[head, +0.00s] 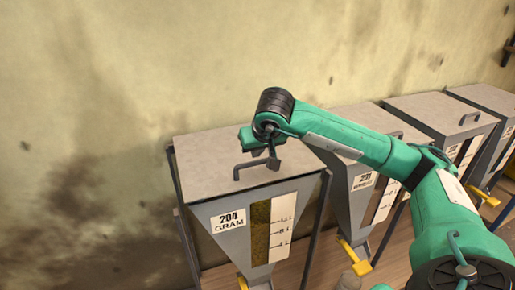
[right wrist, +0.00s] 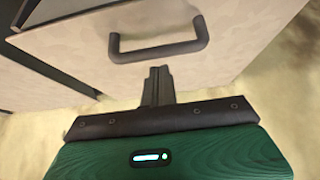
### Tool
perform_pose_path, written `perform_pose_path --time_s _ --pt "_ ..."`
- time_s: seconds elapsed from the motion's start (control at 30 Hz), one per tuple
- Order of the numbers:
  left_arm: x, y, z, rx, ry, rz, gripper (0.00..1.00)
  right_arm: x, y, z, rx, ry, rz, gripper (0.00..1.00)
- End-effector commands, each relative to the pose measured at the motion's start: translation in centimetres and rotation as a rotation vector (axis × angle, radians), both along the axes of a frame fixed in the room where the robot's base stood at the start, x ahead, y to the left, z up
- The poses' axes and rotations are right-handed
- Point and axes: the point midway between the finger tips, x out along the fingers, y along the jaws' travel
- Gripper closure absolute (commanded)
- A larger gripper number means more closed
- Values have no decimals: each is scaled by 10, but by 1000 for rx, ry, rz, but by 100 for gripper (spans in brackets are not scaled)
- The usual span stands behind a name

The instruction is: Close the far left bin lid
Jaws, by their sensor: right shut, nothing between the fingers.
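The far left bin (head: 205,215), labelled 204 GRAM, stands against the wall. Its grey lid (head: 205,155) lies flat over the top and looks closed. The dark lid handle (head: 250,170) is near the front edge. My right gripper (head: 273,166) is shut and empty, pointing down over the lid just right of the handle. In the right wrist view, the shut fingertips (right wrist: 158,75) are close to the handle (right wrist: 160,52) on the pale lid (right wrist: 225,60). I cannot tell whether they touch the lid. My left gripper is out of view.
A second bin (head: 340,185) stands right of the far left one, partly behind my right arm. More bins (head: 440,112) with flat lids follow to the right. Yellow levers (head: 355,258) stick out below. The stained wall (head: 120,80) is close behind.

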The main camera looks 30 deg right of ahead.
Motion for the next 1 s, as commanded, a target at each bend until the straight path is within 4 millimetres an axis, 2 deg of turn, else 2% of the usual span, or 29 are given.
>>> perform_pose_path --time_s 0.57,0.67,1.0 --pt "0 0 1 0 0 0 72 -2 0 -8 -1 -1 1 100" --pt "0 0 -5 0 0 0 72 -2 1 -12 -2 -8 1 100" --pt "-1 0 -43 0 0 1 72 -4 1 -34 -14 -59 1 100"
